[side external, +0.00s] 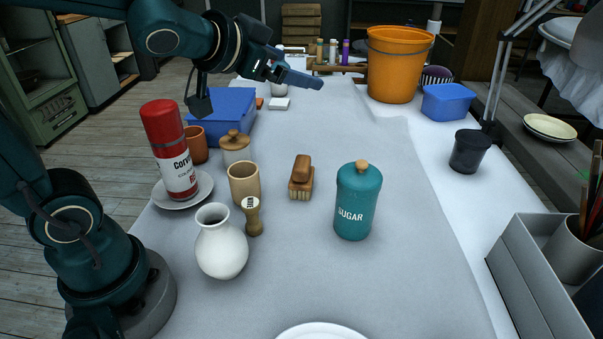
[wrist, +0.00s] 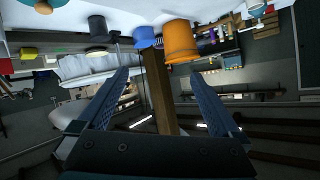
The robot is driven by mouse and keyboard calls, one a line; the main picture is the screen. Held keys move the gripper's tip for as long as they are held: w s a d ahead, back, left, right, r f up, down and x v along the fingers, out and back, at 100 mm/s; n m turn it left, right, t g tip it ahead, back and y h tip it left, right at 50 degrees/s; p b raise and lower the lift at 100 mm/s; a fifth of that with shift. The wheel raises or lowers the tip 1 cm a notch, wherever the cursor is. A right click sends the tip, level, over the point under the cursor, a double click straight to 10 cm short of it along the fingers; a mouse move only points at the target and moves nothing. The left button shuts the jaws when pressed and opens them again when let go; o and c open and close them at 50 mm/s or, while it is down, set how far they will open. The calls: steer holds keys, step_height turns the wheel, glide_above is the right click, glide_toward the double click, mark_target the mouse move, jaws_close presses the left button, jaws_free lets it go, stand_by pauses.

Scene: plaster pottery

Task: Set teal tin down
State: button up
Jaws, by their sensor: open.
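The teal tin (side external: 358,203), marked SUGAR with a wooden knob on its lid, stands upright on the grey cloth of the table (side external: 290,270), right of the middle in the side view. My gripper (side external: 318,83) is raised high over the back part of the table, well away from the tin and pointing to the right. In the wrist view its two fingers (wrist: 166,80) are spread wide with nothing between them but the distant room.
Left of the tin stand a wooden brush (side external: 301,178), a wooden stamp (side external: 252,216), a white vase (side external: 221,243) and a red can (side external: 170,150) on a saucer. A black cup (side external: 468,151) and a grey box (side external: 540,275) are right. An orange bucket (side external: 396,65) is behind. Cloth around the tin is clear.

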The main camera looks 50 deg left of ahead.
steer(key=s+d+f+g, duration=0.2)
steer(key=s+f, duration=0.1)
steer(key=s, duration=0.3)
steer(key=s+d+f+n+g+h, duration=0.1)
steer(key=s+f+g, duration=0.1)
steer(key=s, duration=0.4)
steer(key=s+d+f+g+h, duration=0.1)
steer(key=s+d+f+g, duration=0.1)
steer(key=s, duration=0.4)
steer(key=shift+d+f+g, duration=0.2)
steer(key=shift+f+g, duration=0.1)
steer(key=shift+f, duration=0.2)
steer(key=shift+d+f+g, duration=0.15)
steer(key=shift+f+g, duration=0.15)
steer(key=shift+f, duration=0.2)
